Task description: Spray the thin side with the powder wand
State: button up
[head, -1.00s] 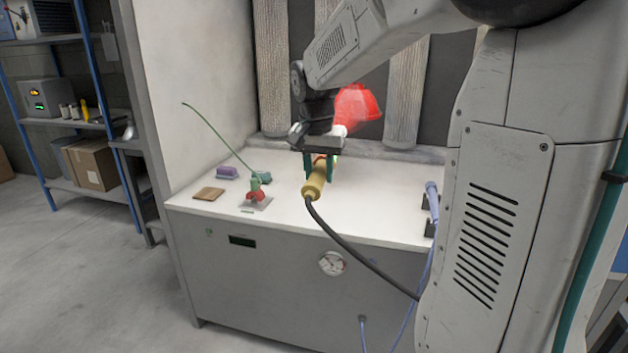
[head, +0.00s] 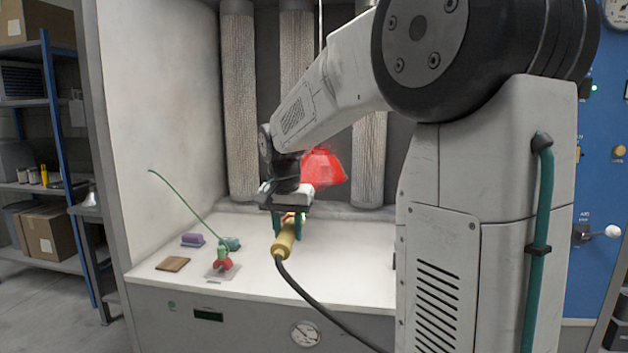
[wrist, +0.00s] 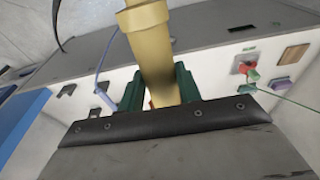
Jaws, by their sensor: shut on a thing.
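The yellow powder wand (head: 284,243) with its black hose is in my gripper (head: 288,222), above the white booth bench. The wrist view also shows the wand (wrist: 150,45) between the green fingers of my gripper (wrist: 158,90), which is shut on it. A red hood (head: 325,168) hangs under a thin light rod, just behind and right of my wrist in the head view. Its surface looks patchy and partly see-through, and my wrist hides its left part. I cannot tell which side is thin. The wand's front end is hidden behind my fingers.
On the bench (head: 345,262), left of the wand, are a green-and-red clamp (head: 223,262) with a long green stem, a purple block (head: 192,239) and a brown tile (head: 173,264). Pleated filter columns (head: 240,100) stand behind. The booth's left wall (head: 155,110) bounds the space.

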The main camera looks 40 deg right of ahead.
aim_at(275, 255)
jog(key=shift+r, duration=0.8)
jog(key=shift+f, duration=1.5)
jog(key=s+a, duration=0.4)
jog(key=a, duration=0.1)
jog(key=s+a, duration=0.2)
jog(key=a, duration=0.1)
jog(key=shift+s, duration=0.1)
